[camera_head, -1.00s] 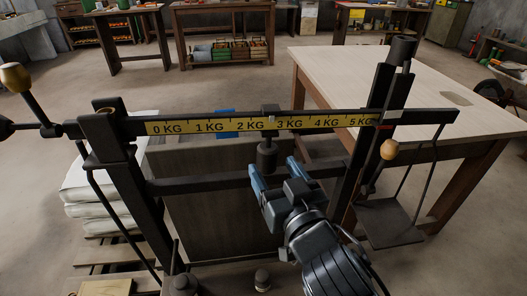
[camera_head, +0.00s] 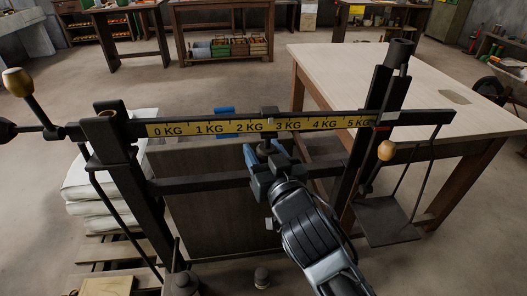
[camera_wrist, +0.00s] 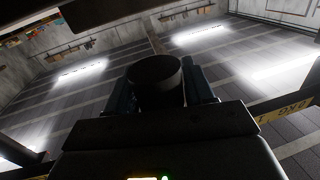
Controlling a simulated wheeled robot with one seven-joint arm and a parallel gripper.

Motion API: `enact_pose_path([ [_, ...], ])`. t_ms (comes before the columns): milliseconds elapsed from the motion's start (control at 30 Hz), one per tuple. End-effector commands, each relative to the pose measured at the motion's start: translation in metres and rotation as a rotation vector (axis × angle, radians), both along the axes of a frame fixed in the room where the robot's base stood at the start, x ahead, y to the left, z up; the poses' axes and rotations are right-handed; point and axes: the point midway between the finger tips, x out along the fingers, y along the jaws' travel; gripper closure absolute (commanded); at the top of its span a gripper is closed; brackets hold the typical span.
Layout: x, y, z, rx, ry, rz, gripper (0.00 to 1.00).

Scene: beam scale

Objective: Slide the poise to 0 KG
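The poise (camera_head: 265,147) is a dark cylinder hanging under the beam, between the 2 KG and 3 KG marks on the yellow scale strip (camera_head: 228,128). The 0 KG mark is at the strip's left end. My gripper (camera_head: 266,152) is just below the beam, its blue fingers on either side of the poise. In the wrist view the round dark poise (camera_wrist: 156,78) stands between the two fingers. Whether both fingers press on it cannot be told, as the contact is hidden.
The beam (camera_head: 415,118) runs between two dark posts. A lower crossbar (camera_head: 205,184) lies behind my gripper. A hanging pan (camera_head: 385,221) is at right, with a wooden table (camera_head: 430,85) behind it. White sacks (camera_head: 90,190) are stacked at left. The room under the strip's left part is clear.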

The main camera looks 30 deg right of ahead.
Motion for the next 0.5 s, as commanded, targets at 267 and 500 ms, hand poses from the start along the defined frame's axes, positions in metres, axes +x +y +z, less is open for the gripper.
enact_pose_path([
  [267,-0.0002,0.0,0.0,0.0,0.0,0.0,0.75],
  [500,-0.0002,0.0,0.0001,0.0,0.0,0.0,0.98],
])
